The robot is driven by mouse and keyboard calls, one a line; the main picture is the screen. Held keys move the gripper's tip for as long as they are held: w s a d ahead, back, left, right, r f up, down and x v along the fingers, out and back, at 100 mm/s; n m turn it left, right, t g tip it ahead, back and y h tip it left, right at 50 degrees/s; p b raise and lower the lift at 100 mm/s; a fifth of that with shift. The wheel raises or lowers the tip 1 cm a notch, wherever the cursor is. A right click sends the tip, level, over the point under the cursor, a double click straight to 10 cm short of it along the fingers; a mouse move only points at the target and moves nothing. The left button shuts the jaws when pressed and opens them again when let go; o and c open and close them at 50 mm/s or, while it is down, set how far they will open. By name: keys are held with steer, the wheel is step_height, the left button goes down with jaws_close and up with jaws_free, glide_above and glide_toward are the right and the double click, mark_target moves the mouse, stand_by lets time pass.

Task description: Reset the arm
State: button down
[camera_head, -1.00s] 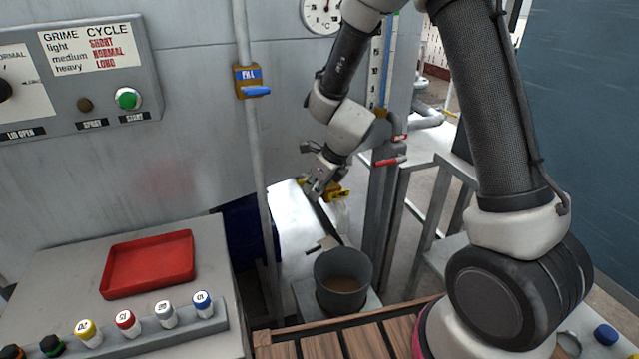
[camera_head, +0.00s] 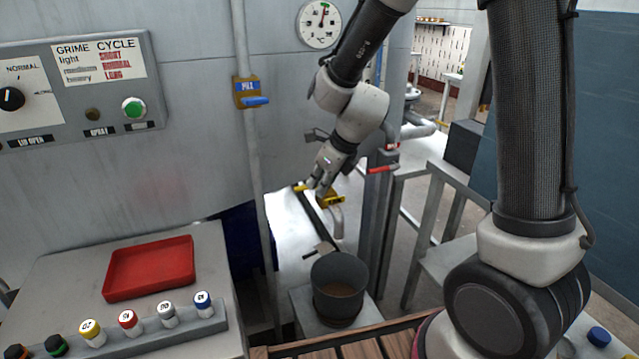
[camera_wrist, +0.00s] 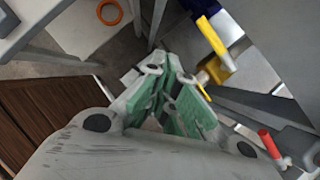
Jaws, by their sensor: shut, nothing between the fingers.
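My gripper (camera_head: 318,188) hangs in front of the grey machine wall, high above the grey pot (camera_head: 340,292), and points down and to the left. In the wrist view its green-padded fingers (camera_wrist: 172,85) are drawn together with nothing held between them. A yellow-handled valve (camera_head: 331,200) shows just beside and behind the gripper; whether they touch cannot be told. In the wrist view the yellow handle (camera_wrist: 212,37) lies to the right of the fingers, and they look apart there.
A red-handled valve (camera_head: 383,169) is right of the gripper. A blue-handled valve (camera_head: 256,100) is on the pipe to the left. A red tray (camera_head: 148,268) and a rack of several colour-capped bottles (camera_head: 150,335) stand at lower left. A grey bench (camera_head: 455,250) stands to the right.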

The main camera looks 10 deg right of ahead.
steer(key=shift+s+r, duration=0.15)
steer(key=shift+r, duration=0.15)
steer(key=s+d+n+g, duration=0.25)
steer(key=s+n, duration=0.35)
steer(key=n, duration=0.5)
steer(key=s+d+r+n+t+h, duration=0.3)
steer(key=s+d+r+n, duration=1.3)
steer(key=s+d, duration=0.2)
steer(key=shift+h, duration=0.3)
